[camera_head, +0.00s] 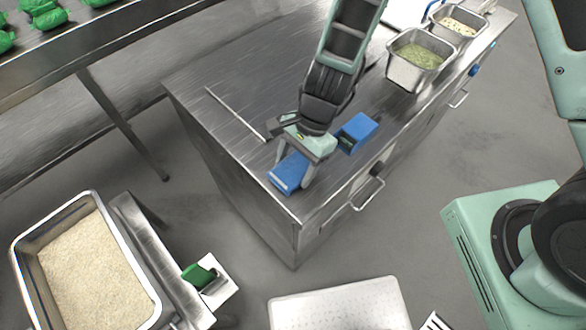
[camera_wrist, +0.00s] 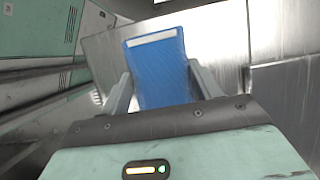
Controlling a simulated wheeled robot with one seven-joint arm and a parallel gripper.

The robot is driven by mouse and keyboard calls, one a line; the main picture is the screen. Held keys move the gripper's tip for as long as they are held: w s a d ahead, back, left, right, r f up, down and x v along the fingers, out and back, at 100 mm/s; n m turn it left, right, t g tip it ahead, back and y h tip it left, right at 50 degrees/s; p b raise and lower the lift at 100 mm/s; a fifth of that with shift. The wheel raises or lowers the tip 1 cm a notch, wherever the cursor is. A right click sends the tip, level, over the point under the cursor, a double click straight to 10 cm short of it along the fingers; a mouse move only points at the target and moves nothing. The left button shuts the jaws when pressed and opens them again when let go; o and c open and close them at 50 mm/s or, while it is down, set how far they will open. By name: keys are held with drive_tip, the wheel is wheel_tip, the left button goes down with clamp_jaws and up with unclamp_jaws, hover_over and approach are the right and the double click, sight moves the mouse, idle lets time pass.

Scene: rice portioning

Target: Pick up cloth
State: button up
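The blue cloth (camera_head: 289,172) is a flat blue piece with a pale strip at one end. It lies near the front corner of the steel counter. In the wrist view the cloth (camera_wrist: 160,70) stretches between and past my fingers. My gripper (camera_head: 295,168) points down over it, one finger on each side. In the wrist view my gripper (camera_wrist: 160,72) has its fingers wide apart, with narrow gaps to the cloth's edges. The cloth's near end is hidden behind the gripper body.
A second blue object (camera_head: 358,130) with a dark end sits just right of my gripper. Steel pans of food (camera_head: 388,70) stand at the counter's far right. Counter left of the arm is mostly clear.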

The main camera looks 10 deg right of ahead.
sight(295, 168)
drive_tip(key=shift+r, duration=0.1)
drive_tip(key=shift+c, duration=0.4)
drive_tip(key=shift+r, duration=0.25)
wheel_tip(295, 168, up, 10)
drive_tip(key=shift+f+p, duration=0.15)
drive_tip(key=shift+p, duration=0.2)
drive_tip(key=o, duration=0.4)
drive_tip(key=shift+c, duration=1.1)
drive_tip(key=shift+s, duration=0.15)
